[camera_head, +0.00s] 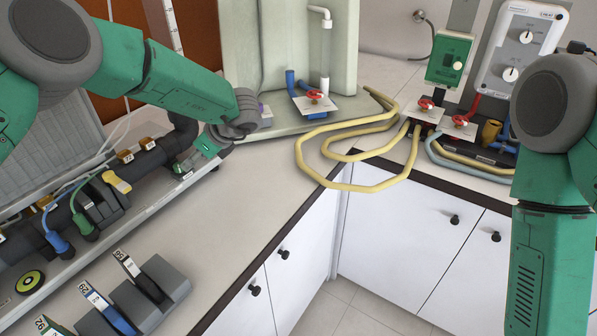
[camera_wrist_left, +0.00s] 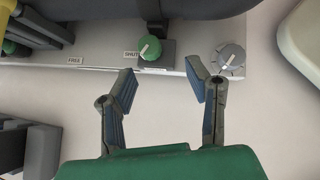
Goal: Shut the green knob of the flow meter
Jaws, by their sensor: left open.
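The green knob (camera_wrist_left: 150,48) sits on a grey block at the flow meter's edge in the left wrist view. A white mark slants across its face. A "SHUT" label (camera_wrist_left: 131,54) is just left of it, and a "FREE" label (camera_wrist_left: 75,60) is farther left. My left gripper (camera_wrist_left: 161,82) is open and empty, its fingers spread below the knob in the picture and apart from it. In the head view my left gripper (camera_head: 185,164) points down by the pipe assembly (camera_head: 140,163), and I cannot make out the knob there. My right gripper is out of view.
A grey round knob (camera_wrist_left: 228,60) sits right of the green one, close to a finger. Lever blocks (camera_head: 148,287) stand on the near counter. Yellow hose (camera_head: 350,187) loops over the counter corner. Boards with red valves (camera_head: 315,96) stand behind. Bare counter lies right of the gripper.

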